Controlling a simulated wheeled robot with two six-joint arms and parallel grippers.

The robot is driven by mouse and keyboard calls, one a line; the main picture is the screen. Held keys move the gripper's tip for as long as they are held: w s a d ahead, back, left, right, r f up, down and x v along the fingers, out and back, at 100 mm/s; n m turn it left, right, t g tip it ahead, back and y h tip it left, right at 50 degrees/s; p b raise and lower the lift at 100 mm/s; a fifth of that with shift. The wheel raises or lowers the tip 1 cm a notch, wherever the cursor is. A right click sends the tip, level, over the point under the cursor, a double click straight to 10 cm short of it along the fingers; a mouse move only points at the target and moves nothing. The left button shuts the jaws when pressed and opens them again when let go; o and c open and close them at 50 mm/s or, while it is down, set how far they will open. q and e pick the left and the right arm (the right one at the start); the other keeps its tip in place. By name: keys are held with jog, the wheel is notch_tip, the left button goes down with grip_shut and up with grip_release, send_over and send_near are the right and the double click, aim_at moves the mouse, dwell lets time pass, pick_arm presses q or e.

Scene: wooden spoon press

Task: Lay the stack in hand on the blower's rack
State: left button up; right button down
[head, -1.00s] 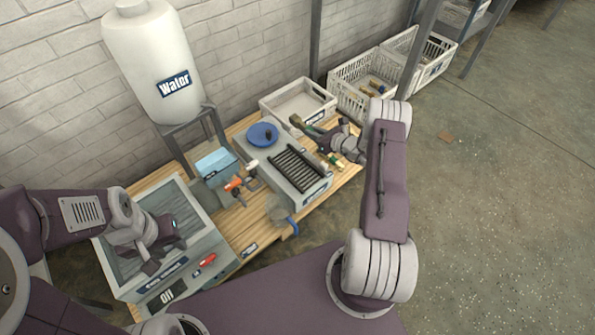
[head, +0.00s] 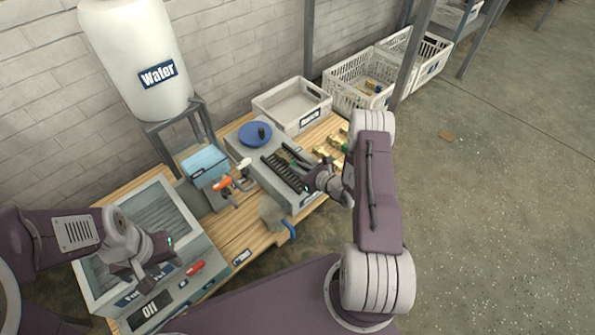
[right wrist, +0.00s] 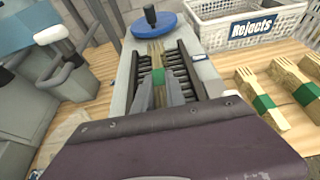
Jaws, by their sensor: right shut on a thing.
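My right gripper (head: 303,176) is over the black slatted rack (head: 274,167) on the grey blower box (head: 240,150). In the right wrist view its fingers (right wrist: 160,92) are shut on a wooden utensil stack (right wrist: 155,50) with a green band. The stack lies lengthwise along the rack (right wrist: 182,72), between its side rows of bars. I cannot tell whether it touches the rack. My left gripper (head: 155,266) is open and empty above the sink-like tray at the left.
Banded wooden fork stacks (right wrist: 262,100) lie on the table right of the blower. A blue disc with a black knob (right wrist: 155,25) sits at the blower's far end. A white Rejects crate (head: 292,108) stands behind. A blue-lidded box (head: 205,168) stands left.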

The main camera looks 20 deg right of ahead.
jog(key=shift+f, duration=0.1)
jog(key=c, duration=1.4)
grip_release()
